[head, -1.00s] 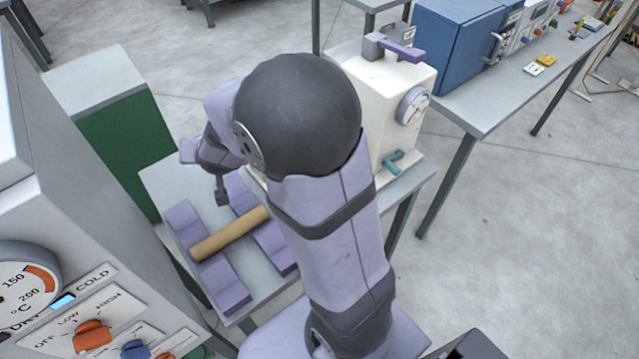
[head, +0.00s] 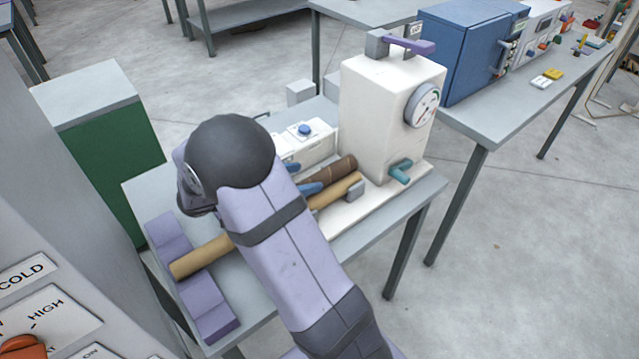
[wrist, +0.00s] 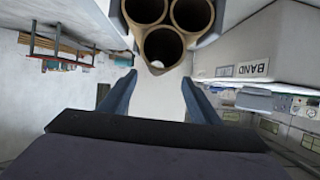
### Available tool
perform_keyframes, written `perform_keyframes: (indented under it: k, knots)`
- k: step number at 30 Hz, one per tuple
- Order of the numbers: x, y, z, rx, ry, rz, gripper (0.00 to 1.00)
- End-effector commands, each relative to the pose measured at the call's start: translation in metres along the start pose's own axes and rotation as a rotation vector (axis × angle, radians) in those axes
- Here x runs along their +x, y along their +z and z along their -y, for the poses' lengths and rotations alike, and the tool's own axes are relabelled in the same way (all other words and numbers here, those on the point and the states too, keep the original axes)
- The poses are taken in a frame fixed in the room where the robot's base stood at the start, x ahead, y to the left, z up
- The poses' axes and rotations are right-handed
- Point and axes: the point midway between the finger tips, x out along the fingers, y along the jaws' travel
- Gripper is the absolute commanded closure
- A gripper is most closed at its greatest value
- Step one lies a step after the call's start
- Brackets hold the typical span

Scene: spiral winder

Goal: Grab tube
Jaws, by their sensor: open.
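A tan tube (head: 200,255) lies across a purple cradle (head: 160,235) on the grey table in the head view; my arm covers its right part. In the wrist view, three hollow tube ends (wrist: 162,47) with tan rims sit bunched at the top, just beyond the fingertips. My gripper (wrist: 159,78) is open and empty, its two blue-grey fingers below these ends.
The white winder (head: 385,120) with a dial and teal handle stands at the table's right end. A white box with a blue button (head: 304,130) is behind my arm. A green-fronted cabinet (head: 105,145) stands left. A label reading BAND (wrist: 253,69) shows right in the wrist view.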

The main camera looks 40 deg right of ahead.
Motion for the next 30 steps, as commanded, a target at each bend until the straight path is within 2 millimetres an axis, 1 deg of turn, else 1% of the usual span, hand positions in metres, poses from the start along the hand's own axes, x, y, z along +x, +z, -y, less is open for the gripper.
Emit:
perform_keyframes:
  k: [7,14,17,24,27,30]
  knots:
    - [0.018,-0.001,-0.001,0.000,0.002,0.001,0.43]
    - [0.024,0.000,-0.001,-0.001,-0.001,0.000,0.43]
    - [0.034,0.001,-0.004,-0.002,0.002,0.001,0.43]
    - [0.063,0.003,-0.006,0.000,0.001,0.000,0.43]
    - [0.070,0.003,-0.006,-0.001,0.000,0.001,0.43]
    - [0.073,0.003,-0.005,0.000,-0.002,0.001,0.43]
